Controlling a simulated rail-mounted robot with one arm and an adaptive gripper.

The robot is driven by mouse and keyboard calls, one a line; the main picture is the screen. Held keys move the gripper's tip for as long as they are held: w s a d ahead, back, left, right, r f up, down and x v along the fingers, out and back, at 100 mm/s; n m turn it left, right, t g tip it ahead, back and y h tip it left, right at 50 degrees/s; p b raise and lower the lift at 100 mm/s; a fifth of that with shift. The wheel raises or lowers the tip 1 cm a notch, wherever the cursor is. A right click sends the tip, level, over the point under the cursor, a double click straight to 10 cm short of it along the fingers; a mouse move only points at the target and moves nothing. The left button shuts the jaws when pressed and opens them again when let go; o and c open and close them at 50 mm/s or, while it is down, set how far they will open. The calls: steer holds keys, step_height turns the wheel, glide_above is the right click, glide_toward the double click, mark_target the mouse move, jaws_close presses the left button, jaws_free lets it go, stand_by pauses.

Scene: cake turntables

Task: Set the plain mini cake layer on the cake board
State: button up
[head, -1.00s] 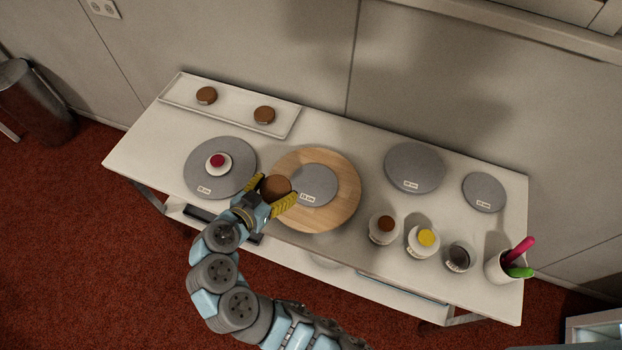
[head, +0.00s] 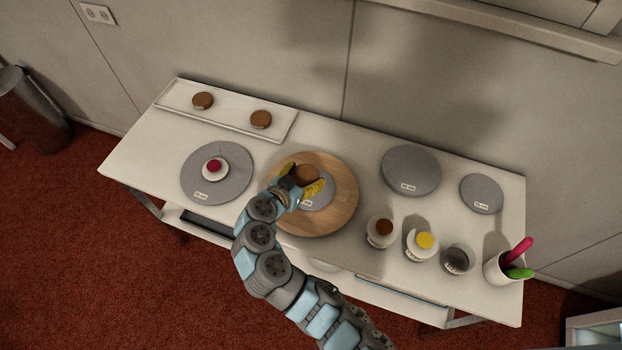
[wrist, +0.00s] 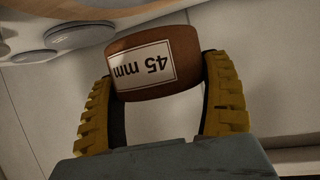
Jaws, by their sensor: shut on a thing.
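A brown mini cake layer (head: 306,173) is gripped between the yellow fingers of my gripper (head: 304,181). In the wrist view the layer (wrist: 153,62) shows a white "45 mm" label, and a finger lies against each side. A grey round cake board (head: 319,201) lies on the round wooden turntable (head: 343,215). In the head view my gripper and the layer overlap the board, covering its left and upper part. The height of the layer over the board cannot be told.
Two brown layers (head: 203,100) (head: 261,119) lie on a white tray (head: 230,119). A grey disc (head: 232,191) at left holds a white-and-red piece (head: 214,167). Two bare grey discs (head: 411,166) (head: 482,192) lie right. Small cups (head: 421,243) and a holder with coloured tools (head: 497,268) line the front right.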

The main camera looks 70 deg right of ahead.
mark_target(312, 175)
steer(key=shift+s+d+f, duration=0.2)
steer(key=shift+d+f, duration=0.55)
steer(key=shift+f, duration=0.15)
steer(key=shift+s+d+f, duration=0.15)
steer(key=shift+d+f, duration=0.6)
steer(key=shift+f, duration=0.15)
steer(key=shift+f+p, duration=0.3)
steer(key=shift+f, duration=1.2)
steer(key=shift+f+b, duration=0.2)
steer(key=shift+b, duration=0.1)
steer(key=o, duration=1)
steer(key=shift+r, duration=0.1)
steer(key=shift+r+p, duration=0.15)
steer(key=shift+p, duration=0.2)
steer(key=b+v, duration=0.1)
steer(key=v, duration=1.1)
steer(key=shift+w, duration=0.1)
